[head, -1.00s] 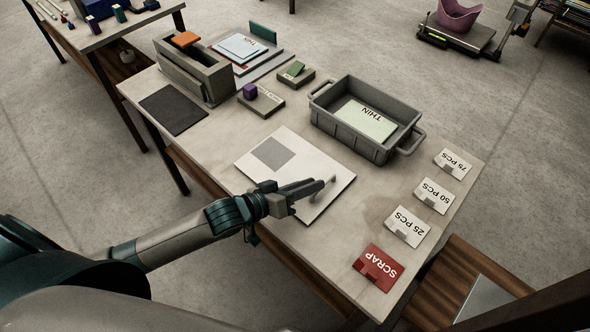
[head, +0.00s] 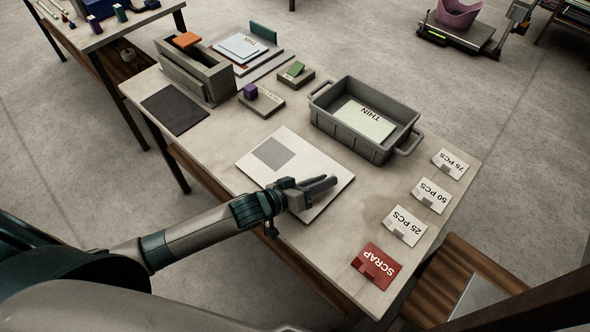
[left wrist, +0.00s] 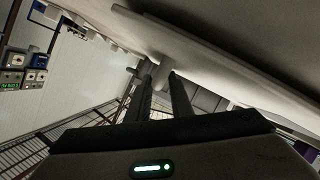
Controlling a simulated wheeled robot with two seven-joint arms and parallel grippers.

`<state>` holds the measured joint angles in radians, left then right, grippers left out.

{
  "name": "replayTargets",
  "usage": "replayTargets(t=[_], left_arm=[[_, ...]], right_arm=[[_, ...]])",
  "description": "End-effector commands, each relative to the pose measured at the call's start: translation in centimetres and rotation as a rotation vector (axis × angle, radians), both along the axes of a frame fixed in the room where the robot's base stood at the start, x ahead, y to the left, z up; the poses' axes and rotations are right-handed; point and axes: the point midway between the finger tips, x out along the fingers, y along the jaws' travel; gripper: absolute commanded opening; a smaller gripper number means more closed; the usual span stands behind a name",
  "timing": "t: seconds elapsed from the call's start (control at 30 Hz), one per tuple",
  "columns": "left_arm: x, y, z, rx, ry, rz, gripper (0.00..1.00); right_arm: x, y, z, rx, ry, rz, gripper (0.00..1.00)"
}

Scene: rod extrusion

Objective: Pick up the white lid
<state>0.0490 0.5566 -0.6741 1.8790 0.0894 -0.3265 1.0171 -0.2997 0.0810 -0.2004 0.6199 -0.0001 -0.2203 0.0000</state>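The white lid (head: 317,158) is a flat pale panel with a grey square on its left part. It lies flat on the table in the head view. My left gripper (head: 325,184) is low over the lid's right front part and covers the handle there. In the left wrist view the lid (left wrist: 225,70) runs edge-on across the upper part, with its short pale handle (left wrist: 161,72) at the fingertips of the left gripper (left wrist: 163,82). The two fingers stand apart with a gap between them, and no firm grip shows. My right gripper is not in view.
A grey bin (head: 348,143) with a "THIN" card stands behind the lid. Count cards (head: 431,195) and a red scrap card (head: 376,267) line the right edge. A dark mat (head: 174,110) and a grey slotted box (head: 196,77) are at the left.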

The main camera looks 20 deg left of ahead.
Motion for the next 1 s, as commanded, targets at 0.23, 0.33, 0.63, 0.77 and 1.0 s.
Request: replayTargets(t=[0.23,0.33,0.63,0.77,1.0], left_arm=[[0.0,0.0,0.0,0.0,0.0,0.0,0.05],[0.0,0.0,0.0,0.0,0.0,0.0,0.0],[0.0,0.0,0.1,0.0,-0.001,0.0,0.0],[0.1,0.1,0.5,0.001,-0.003,0.0,0.0],[0.1,0.0,3.0,0.0,-0.005,0.0,0.0]], right_arm=[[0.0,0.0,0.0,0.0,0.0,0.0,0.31],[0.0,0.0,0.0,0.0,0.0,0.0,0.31],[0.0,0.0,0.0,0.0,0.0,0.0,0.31],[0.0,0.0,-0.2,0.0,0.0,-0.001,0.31],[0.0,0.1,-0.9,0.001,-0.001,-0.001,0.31]])
